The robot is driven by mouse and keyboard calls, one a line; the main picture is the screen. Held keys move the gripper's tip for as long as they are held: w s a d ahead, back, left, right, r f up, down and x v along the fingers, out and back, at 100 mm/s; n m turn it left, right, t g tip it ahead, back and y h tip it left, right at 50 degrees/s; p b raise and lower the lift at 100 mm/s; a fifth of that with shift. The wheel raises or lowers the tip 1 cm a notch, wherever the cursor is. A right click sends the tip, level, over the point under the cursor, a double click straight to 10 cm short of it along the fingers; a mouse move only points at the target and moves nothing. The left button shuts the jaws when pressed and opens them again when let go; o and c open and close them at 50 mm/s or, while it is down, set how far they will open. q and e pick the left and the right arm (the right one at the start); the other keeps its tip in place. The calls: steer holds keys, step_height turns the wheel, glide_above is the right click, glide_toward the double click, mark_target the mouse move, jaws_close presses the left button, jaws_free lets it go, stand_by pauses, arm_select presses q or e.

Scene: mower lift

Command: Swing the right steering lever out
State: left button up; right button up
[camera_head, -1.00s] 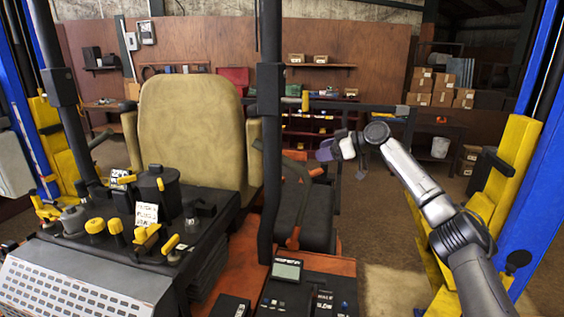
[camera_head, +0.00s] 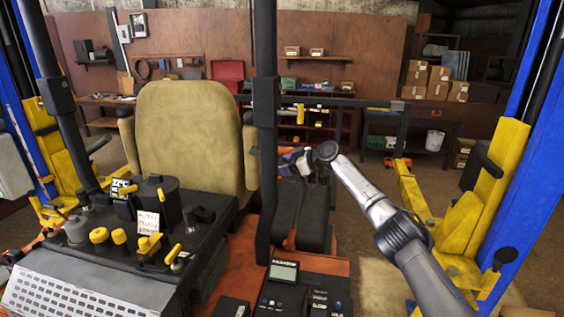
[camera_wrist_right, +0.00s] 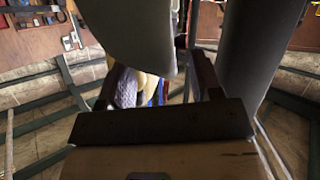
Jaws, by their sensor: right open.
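In the right wrist view the two dark fingers (camera_wrist_right: 157,85) stand apart, with a grey rounded shape close in front partly covering the scene. My left gripper is not in view.
A black upright post (camera_head: 265,130) stands left of my right gripper. The tan seat (camera_head: 185,140) and a console with yellow knobs (camera_head: 118,236) are further left. A horizontal bar with a yellow piece (camera_head: 300,114) runs above the gripper. A yellow and blue lift column (camera_head: 495,180) stands right.

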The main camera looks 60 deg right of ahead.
steer(key=shift+x, duration=0.8)
jaws_close()
